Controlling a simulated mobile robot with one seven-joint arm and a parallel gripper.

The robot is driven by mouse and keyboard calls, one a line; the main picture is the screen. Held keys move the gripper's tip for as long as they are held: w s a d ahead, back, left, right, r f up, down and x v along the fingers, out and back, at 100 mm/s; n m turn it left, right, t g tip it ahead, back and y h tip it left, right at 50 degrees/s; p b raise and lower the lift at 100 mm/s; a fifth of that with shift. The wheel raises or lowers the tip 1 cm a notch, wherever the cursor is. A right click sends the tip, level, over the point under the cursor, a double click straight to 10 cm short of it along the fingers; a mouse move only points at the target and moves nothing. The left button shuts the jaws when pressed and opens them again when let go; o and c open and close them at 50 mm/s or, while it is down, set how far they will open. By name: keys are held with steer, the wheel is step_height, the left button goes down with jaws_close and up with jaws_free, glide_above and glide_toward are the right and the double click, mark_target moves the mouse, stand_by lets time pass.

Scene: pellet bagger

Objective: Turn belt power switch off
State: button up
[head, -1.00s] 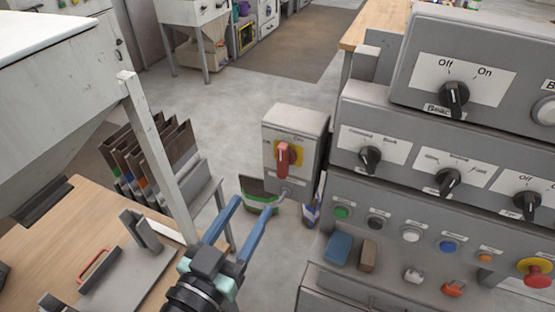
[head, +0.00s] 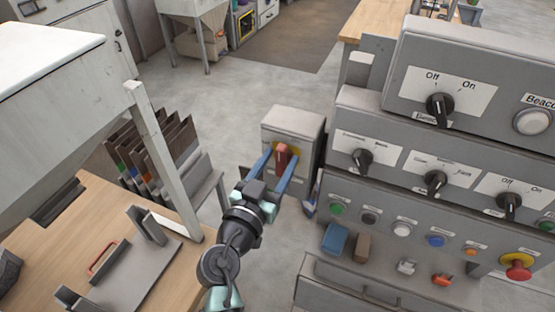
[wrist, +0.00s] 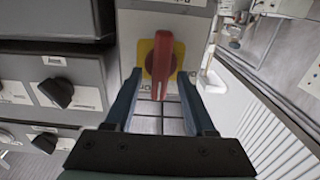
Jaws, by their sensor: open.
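The belt power switch is a red rotary handle (head: 282,157) on a yellow plate, on the front of a grey box (head: 292,124). In the wrist view the red handle (wrist: 161,65) stands roughly vertical on the yellow plate (wrist: 147,58). My gripper (head: 278,160) is open, with one blue finger on each side of the handle. In the wrist view my fingers (wrist: 159,85) flank the handle's lower part, with a visible gap on both sides. Whether the fingertips reach the plate is unclear. The box's labels are mostly hidden or unreadable.
A grey control panel (head: 345,180) with several black knobs and coloured buttons stands close on the right. A white hopper leg (head: 160,160) and a wooden table (head: 60,235) are on the left. Grey floor (head: 215,95) is clear behind.

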jaws_close()
steer(key=shift+n, duration=0.3)
steer(key=n+b, duration=0.2)
steer(key=n, duration=0.1)
steer(key=shift+w+a+f+n, duration=0.1)
steer(key=shift+a+n, duration=0.1)
steer(key=shift+n, duration=0.1)
steer(key=shift+w+a+f+n, duration=0.1)
steer(key=shift+a+f+n, duration=0.05)
steer(key=shift+n, duration=2.1)
steer(key=shift+a+f+n, duration=0.1)
steer(key=shift+f+n, duration=0.1)
steer(key=shift+n, duration=2.1)
steer(key=shift+w+a+f+n, duration=0.1)
steer(key=shift+a+f+n, duration=0.05)
steer(key=shift+n, duration=2.1)
steer(key=shift+p, duration=0.3)
